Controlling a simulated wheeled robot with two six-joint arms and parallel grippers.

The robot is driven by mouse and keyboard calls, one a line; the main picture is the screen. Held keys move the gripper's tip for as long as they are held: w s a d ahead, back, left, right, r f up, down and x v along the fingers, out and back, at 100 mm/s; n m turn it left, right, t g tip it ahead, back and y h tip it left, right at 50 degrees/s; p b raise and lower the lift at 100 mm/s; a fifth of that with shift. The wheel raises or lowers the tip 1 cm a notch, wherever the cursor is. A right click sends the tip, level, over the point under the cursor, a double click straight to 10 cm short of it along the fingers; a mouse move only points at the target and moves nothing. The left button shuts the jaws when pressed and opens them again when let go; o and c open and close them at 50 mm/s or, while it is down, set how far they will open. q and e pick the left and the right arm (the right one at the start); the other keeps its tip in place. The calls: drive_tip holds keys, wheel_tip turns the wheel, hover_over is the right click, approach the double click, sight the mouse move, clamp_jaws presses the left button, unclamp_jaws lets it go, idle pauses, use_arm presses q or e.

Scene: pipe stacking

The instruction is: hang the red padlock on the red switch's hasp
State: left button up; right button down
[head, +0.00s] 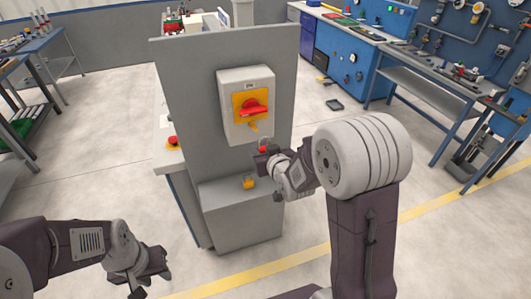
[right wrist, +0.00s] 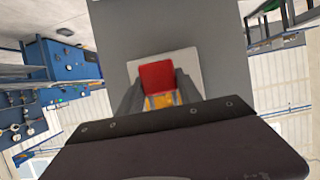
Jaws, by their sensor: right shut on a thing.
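The red padlock (head: 263,147) is in my right gripper (head: 268,158), its shackle pointing up. In the right wrist view the red padlock (right wrist: 157,75) sits between the two fingers (right wrist: 158,95). The grey switch box (head: 232,112) is on the upright panel, with a red switch (head: 254,107) on a yellow plate. The yellow hasp (head: 253,126) sticks out below the switch. The padlock is below and slightly right of the hasp in the head view, apparently apart from it. My left gripper (head: 151,278) is low at the left, empty, its fingers apart.
A red button (head: 173,141) is at the panel's left side. Blue workbenches (head: 345,55) stand well behind. The floor around the stand is clear.

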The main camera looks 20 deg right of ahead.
sight(252, 134)
drive_tip(key=shift+w+a, duration=0.3)
drive_tip(key=shift+w, duration=0.45)
drive_tip(key=shift+w+f+p, duration=0.2)
drive_tip(key=shift+w+p, duration=0.5)
drive_tip(key=shift+w, duration=2.2)
drive_tip(key=shift+b+x, duration=0.4)
drive_tip(key=shift+x, duration=0.4)
drive_tip(key=shift+f, duration=0.15)
